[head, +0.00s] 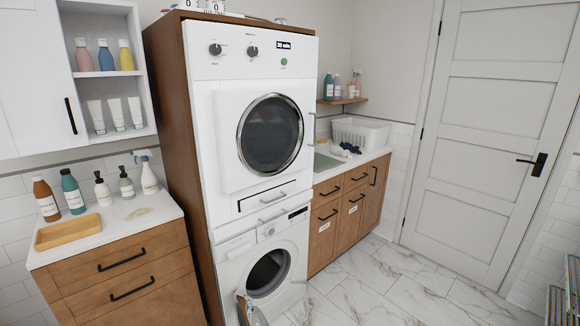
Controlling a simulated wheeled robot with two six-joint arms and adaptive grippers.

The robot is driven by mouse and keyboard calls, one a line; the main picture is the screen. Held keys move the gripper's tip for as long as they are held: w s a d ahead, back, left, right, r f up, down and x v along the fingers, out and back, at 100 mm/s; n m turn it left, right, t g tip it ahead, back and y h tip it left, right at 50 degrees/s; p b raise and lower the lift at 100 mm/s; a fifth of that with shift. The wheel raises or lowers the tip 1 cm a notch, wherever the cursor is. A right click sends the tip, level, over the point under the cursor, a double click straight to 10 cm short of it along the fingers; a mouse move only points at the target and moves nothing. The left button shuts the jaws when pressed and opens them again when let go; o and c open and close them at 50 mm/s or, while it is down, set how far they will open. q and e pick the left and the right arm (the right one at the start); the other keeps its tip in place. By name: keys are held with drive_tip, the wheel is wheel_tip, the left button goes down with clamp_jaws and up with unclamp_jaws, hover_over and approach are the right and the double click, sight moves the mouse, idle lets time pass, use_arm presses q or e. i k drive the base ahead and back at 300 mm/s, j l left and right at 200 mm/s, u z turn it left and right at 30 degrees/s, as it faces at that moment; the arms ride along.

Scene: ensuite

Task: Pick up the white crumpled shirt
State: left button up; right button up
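No crumpled white shirt shows clearly. A small bundle of dark blue cloth (341,151) lies on the right counter, in front of the white basket. A small whitish piece beside it is too small to identify, so I cannot tell whether it is the shirt. The inside of the white basket (360,133) is mostly hidden by its wall. Neither of my grippers is in view.
A stacked dryer (225,130) and washer (240,262) stand between the left counter (110,222) and the right counter (335,172). Bottles and a wooden tray (68,231) occupy the left counter. The marble floor (390,295) is clear before the closed white door (485,130).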

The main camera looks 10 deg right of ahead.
sight(336, 150)
drive_tip(key=i+l+u, duration=0.25)
drive_tip(key=l, duration=0.7)
drive_tip(key=i+l+u, duration=0.25)
drive_tip(key=l, duration=0.7)
drive_tip(key=i+l+u, duration=0.25)
drive_tip(key=l, duration=0.8)
drive_tip(key=l+u, duration=0.25)
drive_tip(key=l, duration=0.75)
